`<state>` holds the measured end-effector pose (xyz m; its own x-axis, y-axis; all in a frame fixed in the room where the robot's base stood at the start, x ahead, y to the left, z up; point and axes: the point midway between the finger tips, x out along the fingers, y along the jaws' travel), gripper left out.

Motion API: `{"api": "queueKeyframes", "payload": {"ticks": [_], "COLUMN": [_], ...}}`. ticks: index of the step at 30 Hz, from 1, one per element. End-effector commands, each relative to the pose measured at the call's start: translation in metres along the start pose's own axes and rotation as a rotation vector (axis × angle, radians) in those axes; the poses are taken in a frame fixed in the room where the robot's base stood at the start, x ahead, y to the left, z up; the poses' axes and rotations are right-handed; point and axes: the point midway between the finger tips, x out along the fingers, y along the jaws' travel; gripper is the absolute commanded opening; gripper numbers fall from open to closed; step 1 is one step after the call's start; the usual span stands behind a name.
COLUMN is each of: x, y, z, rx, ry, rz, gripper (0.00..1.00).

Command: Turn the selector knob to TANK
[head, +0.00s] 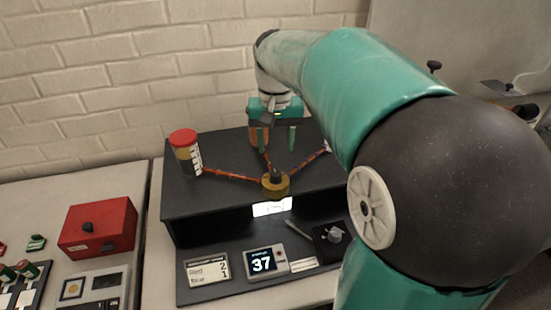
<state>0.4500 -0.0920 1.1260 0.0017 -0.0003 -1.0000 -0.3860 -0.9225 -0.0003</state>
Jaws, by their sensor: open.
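A brass-coloured round base with a dark knob (275,180) on top sits near the front edge of the dark raised shelf. It looks like the selector knob; which way it points is too small to tell, and no TANK label is readable. Orange lines run from it to the left, back and right. The left line reaches a red-capped cylinder (186,152). My gripper (278,148) is open and empty, its teal fingers pointing down above and behind the knob, apart from it. An orange-brown object (257,136) is partly hidden behind the gripper.
Below the shelf are a display reading 37 (262,262), a card (207,271) and a silver knob on a black plate (334,235). A red box (97,228) stands at the left. A brick wall (90,80) is behind. My arm hides the right side.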

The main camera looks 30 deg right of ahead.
Motion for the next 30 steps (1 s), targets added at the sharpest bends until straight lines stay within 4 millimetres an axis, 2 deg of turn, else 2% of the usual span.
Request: {"api": "queueKeyframes", "payload": {"ticks": [3,9,30], "x": [-0.025,-0.049,-0.052], "y": [0.0,0.0,0.0], "z": [-0.001,0.0,0.0], "rx": [0.0,0.0,0.0], "ry": [0.003,0.001,0.0], "rz": [0.0,0.0,0.0], "gripper": [0.49,0.49,0.49]}}
